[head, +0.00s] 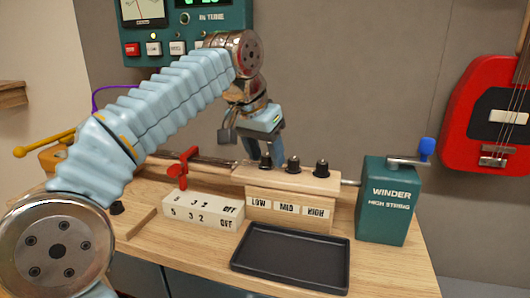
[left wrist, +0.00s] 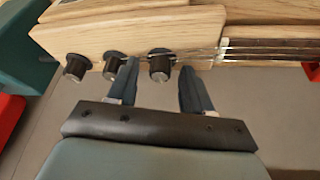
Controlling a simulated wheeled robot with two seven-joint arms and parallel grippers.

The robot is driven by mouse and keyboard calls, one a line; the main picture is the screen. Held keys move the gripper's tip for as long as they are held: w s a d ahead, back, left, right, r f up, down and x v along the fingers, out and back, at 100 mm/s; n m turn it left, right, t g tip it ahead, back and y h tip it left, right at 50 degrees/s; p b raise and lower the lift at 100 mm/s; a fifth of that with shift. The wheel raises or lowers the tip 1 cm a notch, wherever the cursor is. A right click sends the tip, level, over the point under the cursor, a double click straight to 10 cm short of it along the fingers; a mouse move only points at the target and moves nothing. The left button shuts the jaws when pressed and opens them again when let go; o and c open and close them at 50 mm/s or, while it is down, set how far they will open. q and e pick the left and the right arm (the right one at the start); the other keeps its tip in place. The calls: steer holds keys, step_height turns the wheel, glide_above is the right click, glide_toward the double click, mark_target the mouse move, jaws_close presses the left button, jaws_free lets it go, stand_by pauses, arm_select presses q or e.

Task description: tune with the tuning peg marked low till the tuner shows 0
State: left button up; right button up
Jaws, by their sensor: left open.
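The LOW tuning peg (head: 265,163) is a black knob on the wooden headstock (head: 290,180), above its LOW label. The gripper (head: 255,144) is open; I cannot tell whether a finger touches the peg. The MID peg (left wrist: 114,67) and HIGH peg (left wrist: 75,68) are outside the fingers. The green tuner (head: 180,42) is on the wall; its lit display is cut off by the top edge. My right gripper is not in view.
A green winder box (head: 387,202) with a blue-knobbed crank stands right of the headstock. An empty black tray (head: 291,260) lies in front. A red guitar (head: 490,115) hangs at the right.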

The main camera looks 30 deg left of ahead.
arm_select(q)
jaws_close()
steer(key=shift+r+m+h+p, duration=0.15)
steer(key=shift+m+h+p, duration=0.15)
steer(key=shift+m+p, duration=0.4)
steer(key=shift+a+m+h, duration=0.1)
steer(key=shift+m+h, duration=0.2)
steer(key=shift+m, duration=0.5)
steer(key=m, duration=0.2)
steer(key=m+g+h, duration=0.1)
steer(key=m, duration=0.1)
steer(key=shift+w+m+h, duration=0.15)
steer(key=shift+m+h, duration=0.15)
